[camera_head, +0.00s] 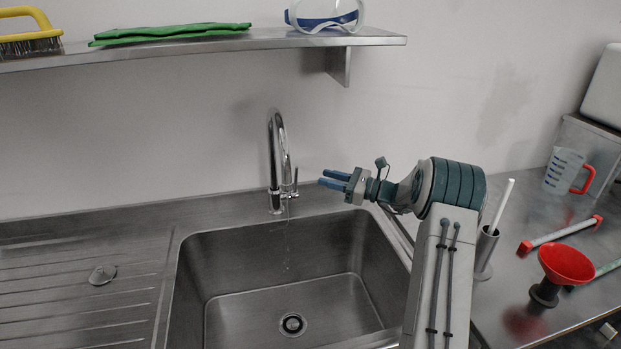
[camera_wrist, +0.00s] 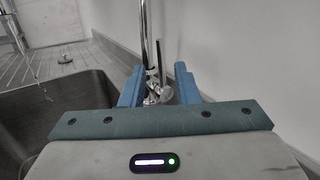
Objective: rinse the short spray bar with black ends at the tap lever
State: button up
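The chrome tap (camera_head: 275,150) stands behind the sink, its lever (camera_head: 295,180) upright on its right side. A thin trickle of water falls from the spout. My gripper (camera_head: 325,179) points left toward the lever, a short gap to its right. In the wrist view the blue fingers (camera_wrist: 159,66) are apart and empty, with the tap (camera_wrist: 145,30) and lever (camera_wrist: 161,60) seen beyond and between them. I cannot make out a short spray bar with black ends in either view.
The sink basin (camera_head: 225,255) is empty. On the right counter are a bar with red ends (camera_head: 560,233), a red funnel (camera_head: 566,263), a green bar (camera_head: 606,269) partly hidden behind it, a measuring jug (camera_head: 563,170) and a white stick (camera_head: 502,205) in a steel holder (camera_head: 484,252). A shelf (camera_head: 365,38) hangs above.

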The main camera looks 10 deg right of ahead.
jog(key=v, duration=0.3)
jog(key=shift+s+d, duration=0.15)
jog(key=shift+d, duration=0.05)
dwell(0.3)
jog(key=s+a+r+n+g+h, duration=0.3)
jog(key=s+a+n+g+h, duration=0.4)
jog(key=s+a+n, duration=0.7)
jog(key=s+d+f+n+h, duration=0.1)
jog(key=s+n+h, duration=0.7)
jog(key=s, duration=1.6)
jog(key=shift+s+f+n+h, duration=0.25)
jog(key=shift+f+n+h, duration=0.1)
jog(key=shift+n, duration=0.25)
jog(key=o, duration=0.3)
jog(key=shift+s+d+n, duration=0.2)
jog(key=shift+d+n, duration=0.1)
